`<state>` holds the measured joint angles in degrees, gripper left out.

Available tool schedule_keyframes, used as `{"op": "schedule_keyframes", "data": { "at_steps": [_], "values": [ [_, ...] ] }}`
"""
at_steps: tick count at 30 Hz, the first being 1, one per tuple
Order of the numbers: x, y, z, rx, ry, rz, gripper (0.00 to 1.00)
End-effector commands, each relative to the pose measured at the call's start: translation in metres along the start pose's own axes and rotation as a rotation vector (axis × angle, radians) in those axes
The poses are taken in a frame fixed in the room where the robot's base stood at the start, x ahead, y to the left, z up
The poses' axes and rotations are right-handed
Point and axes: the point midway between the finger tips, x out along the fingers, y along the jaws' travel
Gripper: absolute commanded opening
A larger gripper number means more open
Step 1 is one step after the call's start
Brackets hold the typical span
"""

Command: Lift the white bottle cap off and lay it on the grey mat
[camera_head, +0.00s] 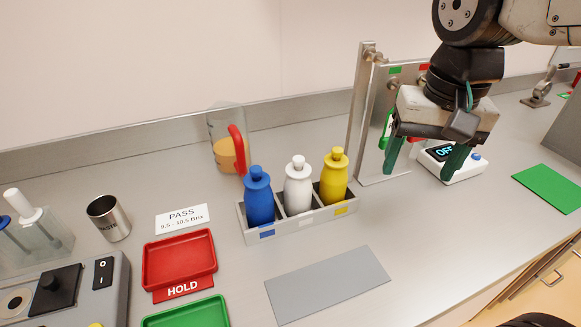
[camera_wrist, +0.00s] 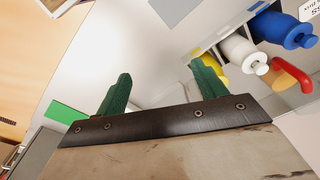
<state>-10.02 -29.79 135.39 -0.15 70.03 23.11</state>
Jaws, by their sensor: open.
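The white bottle (camera_head: 297,190) stands upright in the middle slot of a grey rack (camera_head: 290,229), with its white cap (camera_head: 298,162) on top. A blue bottle (camera_head: 259,202) is left of it and a yellow bottle (camera_head: 334,180) right of it. The grey mat (camera_head: 327,284) lies flat and bare in front of the rack. My gripper (camera_head: 423,160) is open and empty, with green fingers, above the counter to the right of the rack. In the wrist view the gripper (camera_wrist: 160,85) is tilted, and the white bottle (camera_wrist: 238,50) shows at the upper right.
A scale (camera_head: 455,162) sits under the gripper. A jug with a red handle (camera_head: 226,145) is behind the rack. Red (camera_head: 179,260) and green (camera_head: 190,314) trays lie left of the mat.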

Motion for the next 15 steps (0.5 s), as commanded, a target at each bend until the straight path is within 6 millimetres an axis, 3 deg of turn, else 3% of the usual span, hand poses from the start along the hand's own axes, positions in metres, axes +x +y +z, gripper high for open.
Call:
{"op": "schedule_keyframes", "data": {
  "at_steps": [3,9,15],
  "values": [
    [-0.004,-0.05,-0.032,0.105,-0.028,0.007,0.7],
    [0.0,-0.129,-0.066,0.292,-0.053,0.025,0.7],
    [0.008,-0.178,-0.078,0.403,-0.063,0.04,0.7]
  ]
}}
